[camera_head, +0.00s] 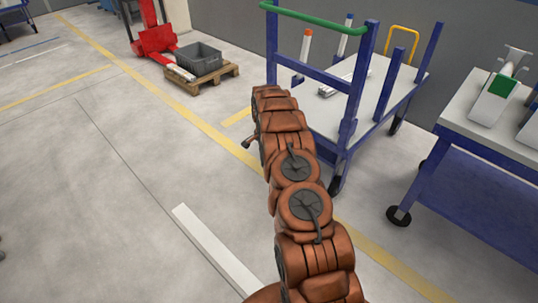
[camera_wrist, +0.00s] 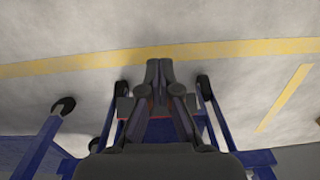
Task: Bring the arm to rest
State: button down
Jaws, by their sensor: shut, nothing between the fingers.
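My arm reaches up the middle of the head view, its brown links bent in a chain toward the blue cart (camera_head: 345,100). My gripper (camera_wrist: 159,66) shows in the wrist view with its two dark fingers close together and nothing between them. The fingers point over bare floor with a yellow line. Behind the gripper in the wrist view are blue cart legs (camera_wrist: 217,118) and dark wheels. In the head view my gripper is mostly hidden by the arm, and I cannot tell its exact distance from the cart.
A blue table (camera_head: 500,139) with white and green parts stands at right. A grey crate (camera_head: 199,57) sits on a wooden pallet (camera_head: 201,77) beside a red pallet truck (camera_head: 153,38).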

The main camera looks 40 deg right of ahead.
notch_tip(320, 180, up, 8)
jog(key=shift+p, duration=0.3)
jog(key=shift+a, duration=0.15)
